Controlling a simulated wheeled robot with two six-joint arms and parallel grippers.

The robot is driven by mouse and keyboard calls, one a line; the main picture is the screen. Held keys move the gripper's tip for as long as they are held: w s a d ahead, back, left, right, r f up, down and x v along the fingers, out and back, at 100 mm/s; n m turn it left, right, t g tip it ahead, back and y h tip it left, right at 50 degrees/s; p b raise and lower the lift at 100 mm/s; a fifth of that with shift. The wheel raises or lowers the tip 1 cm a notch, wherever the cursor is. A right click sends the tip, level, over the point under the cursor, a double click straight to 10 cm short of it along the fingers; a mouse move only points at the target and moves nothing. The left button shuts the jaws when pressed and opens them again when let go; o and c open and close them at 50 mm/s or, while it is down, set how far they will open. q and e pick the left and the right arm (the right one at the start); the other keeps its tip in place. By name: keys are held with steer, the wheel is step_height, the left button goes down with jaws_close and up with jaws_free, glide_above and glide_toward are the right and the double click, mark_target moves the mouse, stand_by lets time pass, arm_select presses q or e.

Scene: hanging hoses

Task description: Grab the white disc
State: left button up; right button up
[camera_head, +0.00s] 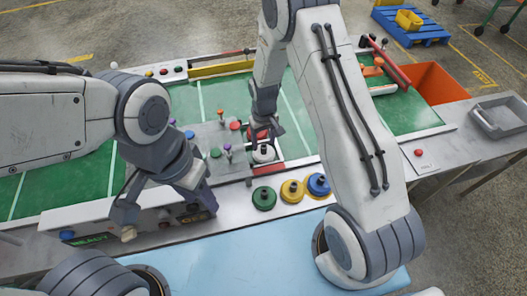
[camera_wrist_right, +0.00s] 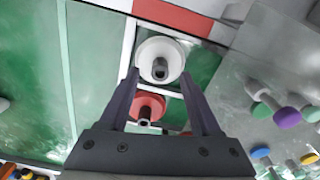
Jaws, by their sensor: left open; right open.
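The white disc (camera_head: 264,153) with a dark knob sits on the table near a red-and-white strip, and it also shows in the right wrist view (camera_wrist_right: 160,50). My right gripper (camera_head: 265,135) is open just above and behind it, pointing down. In the right wrist view my right gripper's fingertips (camera_wrist_right: 158,75) are apart, with the white disc showing between and beyond them. A red disc (camera_wrist_right: 147,104) with a dark knob lies between the fingers, nearer the palm. My left gripper (camera_head: 167,215) is open and empty over the front left edge of the table.
Green (camera_head: 264,198), yellow (camera_head: 291,191) and blue (camera_head: 318,185) discs stand in front of the white one. A grey panel (camera_head: 205,140) with several coloured knobs lies left. An orange bin (camera_head: 437,82) and grey tray (camera_head: 497,116) are at the right.

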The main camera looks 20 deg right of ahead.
steer(key=shift+f, duration=0.95)
steer(key=shift+c, duration=0.2)
jaws_close()
stand_by(0.5)
